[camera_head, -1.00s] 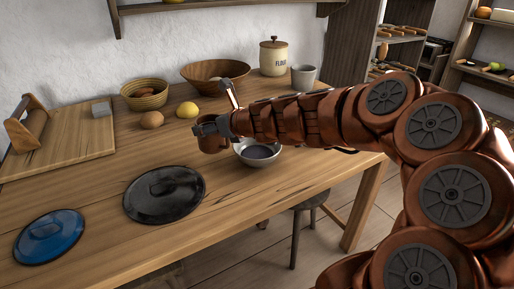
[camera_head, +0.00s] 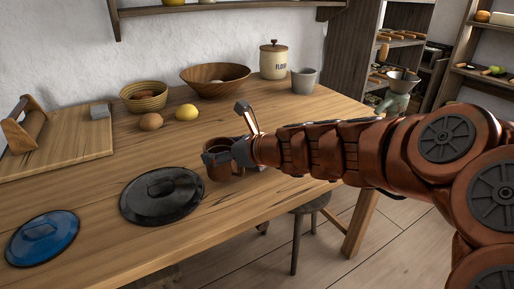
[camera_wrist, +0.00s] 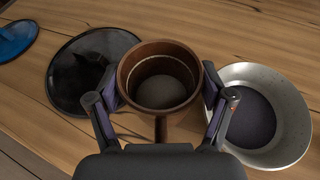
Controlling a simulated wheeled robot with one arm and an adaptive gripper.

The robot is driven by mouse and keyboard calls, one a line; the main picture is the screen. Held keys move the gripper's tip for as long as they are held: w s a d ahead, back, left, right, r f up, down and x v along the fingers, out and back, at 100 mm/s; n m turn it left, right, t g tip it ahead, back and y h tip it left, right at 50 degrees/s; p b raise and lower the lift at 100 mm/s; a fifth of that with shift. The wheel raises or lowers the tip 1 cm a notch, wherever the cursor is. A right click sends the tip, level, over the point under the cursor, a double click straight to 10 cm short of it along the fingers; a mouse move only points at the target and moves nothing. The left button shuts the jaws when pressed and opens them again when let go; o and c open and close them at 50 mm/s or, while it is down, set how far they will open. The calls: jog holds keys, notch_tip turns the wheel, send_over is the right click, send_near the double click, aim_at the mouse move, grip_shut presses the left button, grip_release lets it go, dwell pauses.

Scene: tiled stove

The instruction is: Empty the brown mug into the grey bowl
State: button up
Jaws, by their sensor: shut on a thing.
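The brown mug (camera_wrist: 184,124) is between the two fingers of my gripper (camera_wrist: 160,88), which is shut on it. Its open mouth faces the wrist camera, and a greyish round surface shows inside; I cannot tell whether that is contents or the bottom. In the head view my gripper (camera_head: 224,157) holds the mug (camera_head: 219,171) roughly upright over the table. The grey bowl (camera_wrist: 293,112) is just right of the mug in the wrist view, with a dark purple-grey round area inside. In the head view the bowl is mostly hidden behind my gripper.
A black lid (camera_head: 160,196) lies close left of the mug, with a blue lid (camera_head: 42,238) further left.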

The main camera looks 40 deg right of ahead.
aim_at(225, 180)
jog(key=shift+s+a+f+b, duration=0.1)
jog(key=shift+s+a+f, duration=0.1)
jog(key=shift+s, duration=0.25)
jog(key=shift+s+a+f+b, duration=0.1)
jog(key=shift+s+a, duration=0.1)
jog(key=shift+s, duration=0.25)
jog(key=shift+s+a+f+b, duration=0.1)
jog(key=shift+s+a+f, duration=0.1)
jog(key=shift+s, duration=0.25)
jog(key=shift+r, duration=0.15)
jog(key=shift+w+d+r+y+p, duration=0.1)
jog(key=shift+d+r+y+p, duration=0.3)
jog(key=shift+p, duration=0.75)
jog(key=shift+w+d+m+p, duration=0.15)
jog(key=shift+d+m+p, duration=0.4)
jog(key=shift+p, duration=0.45)
jog(key=w+d+r+m+y+p, duration=0.1)
jog(key=d+r+m+y+p, duration=0.2)
jog(key=p, duration=1.4)
jog(key=shift+w+d+r+m+g, duration=0.3)
jog(key=shift+d+r+m, duration=0.35)
jog(key=shift+d, duration=0.25)
jog(key=shift+d+m+y+p, duration=0.2)
jog(key=shift+m+y+p, duration=0.1)
jog(key=shift+y+p, duration=0.1)
